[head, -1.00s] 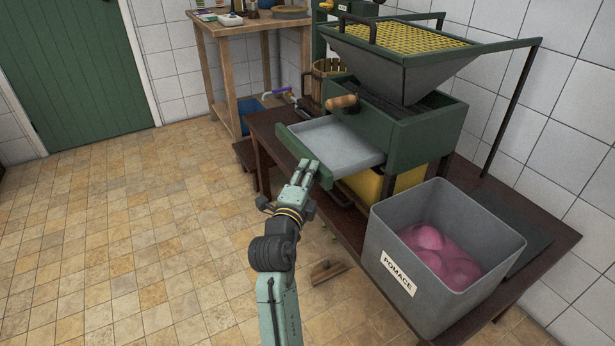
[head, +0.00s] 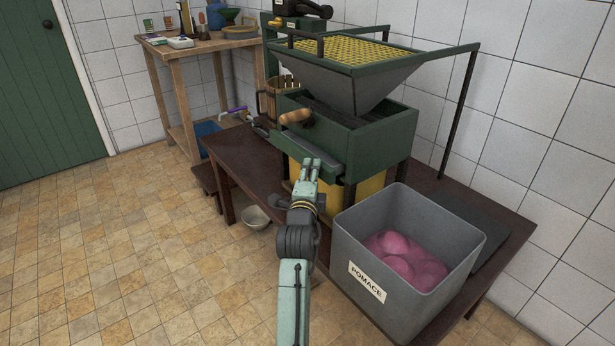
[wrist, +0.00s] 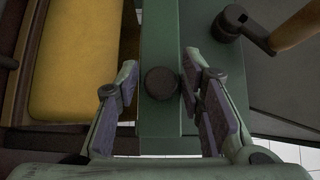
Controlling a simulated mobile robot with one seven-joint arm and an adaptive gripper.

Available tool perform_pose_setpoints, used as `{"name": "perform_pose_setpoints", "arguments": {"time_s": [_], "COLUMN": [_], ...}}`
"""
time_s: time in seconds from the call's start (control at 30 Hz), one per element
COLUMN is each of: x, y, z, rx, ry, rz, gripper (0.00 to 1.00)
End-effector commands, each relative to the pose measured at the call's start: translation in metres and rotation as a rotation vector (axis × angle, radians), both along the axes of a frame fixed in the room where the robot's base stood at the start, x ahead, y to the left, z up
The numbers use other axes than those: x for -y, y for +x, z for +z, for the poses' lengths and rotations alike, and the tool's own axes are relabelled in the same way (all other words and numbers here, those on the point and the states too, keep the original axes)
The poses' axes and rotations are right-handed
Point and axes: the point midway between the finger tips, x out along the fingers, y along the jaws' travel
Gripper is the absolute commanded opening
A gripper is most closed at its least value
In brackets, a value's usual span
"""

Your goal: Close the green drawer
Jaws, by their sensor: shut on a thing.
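The green drawer (head: 324,166) is in the green mill housing (head: 375,140), under the hopper. Only a narrow grey strip of its tray shows in the head view, so it stands nearly in. In the wrist view its green front (wrist: 162,125) carries a dark round knob (wrist: 162,83). My gripper (head: 311,164) is at the drawer front, with its fingers on either side of the knob in the wrist view (wrist: 160,65). It is shut on the knob; the exact contact is hard to see.
A wooden-handled crank (head: 296,116) juts out just above the drawer. A yellow container (head: 368,188) sits below the housing. A grey pomace bin (head: 405,285) with pink contents stands to the right on the dark table (head: 235,160). Tiled floor at left is open.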

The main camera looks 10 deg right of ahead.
Motion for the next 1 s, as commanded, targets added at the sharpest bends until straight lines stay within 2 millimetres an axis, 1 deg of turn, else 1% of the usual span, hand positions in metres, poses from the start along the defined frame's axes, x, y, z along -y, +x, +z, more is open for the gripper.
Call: {"name": "perform_pose_setpoints", "arguments": {"time_s": [0.03, 0.13, 0.4, 0.53, 0.67, 0.9, 1.0], "x": [-0.002, -0.002, -0.001, -0.004, -0.011, -0.027, -0.033], "y": [0.0, 0.0, 0.0, -0.008, -0.028, -0.077, -0.094], "z": [0.001, 0.001, 0.001, 0.0, -0.001, -0.001, 0.0], "rx": [0.004, 0.004, 0.002, 0.001, 0.001, 0.0, 0.001], "ry": [0.002, 0.002, 0.002, 0.001, 0.001, 0.001, 0.0], "rz": [0.004, 0.003, 0.001, 0.001, 0.003, 0.003, 0.003], "gripper": [0.36, 0.42, 0.42, 0.42, 0.42, 0.42, 0.42]}}
